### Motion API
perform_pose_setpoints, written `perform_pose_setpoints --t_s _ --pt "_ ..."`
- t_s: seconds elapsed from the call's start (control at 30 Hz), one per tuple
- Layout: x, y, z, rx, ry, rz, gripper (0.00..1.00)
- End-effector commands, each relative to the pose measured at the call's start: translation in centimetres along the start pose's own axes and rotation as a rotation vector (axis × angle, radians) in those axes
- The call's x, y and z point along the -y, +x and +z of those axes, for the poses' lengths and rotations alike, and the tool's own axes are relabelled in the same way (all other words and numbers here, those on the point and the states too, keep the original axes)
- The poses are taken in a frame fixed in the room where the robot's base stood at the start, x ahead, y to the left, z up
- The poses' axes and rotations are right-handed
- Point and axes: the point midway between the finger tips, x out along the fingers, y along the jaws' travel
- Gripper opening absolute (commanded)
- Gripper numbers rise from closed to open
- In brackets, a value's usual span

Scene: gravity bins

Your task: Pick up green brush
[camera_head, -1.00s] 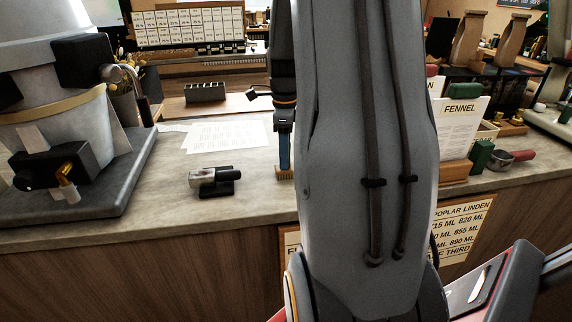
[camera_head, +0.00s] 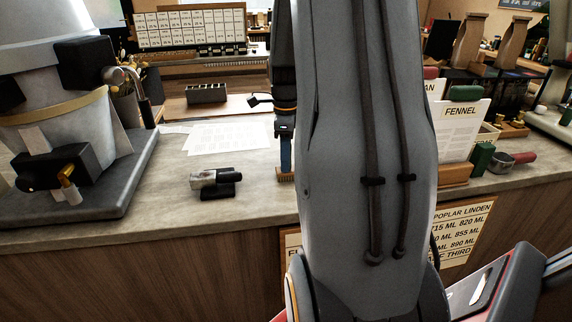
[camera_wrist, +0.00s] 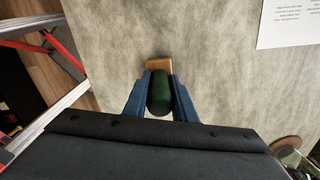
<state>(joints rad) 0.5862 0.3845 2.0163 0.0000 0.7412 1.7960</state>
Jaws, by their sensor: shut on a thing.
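The green brush (camera_wrist: 160,92) has a dark green rounded handle and a tan block at its far end in the wrist view. My gripper (camera_wrist: 159,80) has its blue fingers closed on both sides of the handle. In the head view, my gripper (camera_head: 285,163) points down at the counter, with the brush's tan bristles (camera_head: 286,177) just below the fingertips. The bristles are at or very near the counter top; I cannot tell whether they touch. My arm hides part of the brush in the head view.
A black and silver tool (camera_head: 215,182) lies left of my gripper on the counter (camera_head: 150,205). White papers (camera_head: 228,136) lie behind it. A large grey machine (camera_head: 60,150) stands at the left.

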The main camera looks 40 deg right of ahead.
Motion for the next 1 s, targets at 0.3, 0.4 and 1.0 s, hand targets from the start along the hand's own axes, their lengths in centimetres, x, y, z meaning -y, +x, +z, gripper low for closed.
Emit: perform_pose_setpoints --t_s 0.3,0.4,1.0 --pt "0.2 -4.5 0.1 0.002 0.0 -0.007 0.0" --pt "0.2 -6.4 0.1 0.001 0.0 -0.006 0.0" --pt "0.1 -10.0 0.0 0.0 0.0 -0.001 0.22"
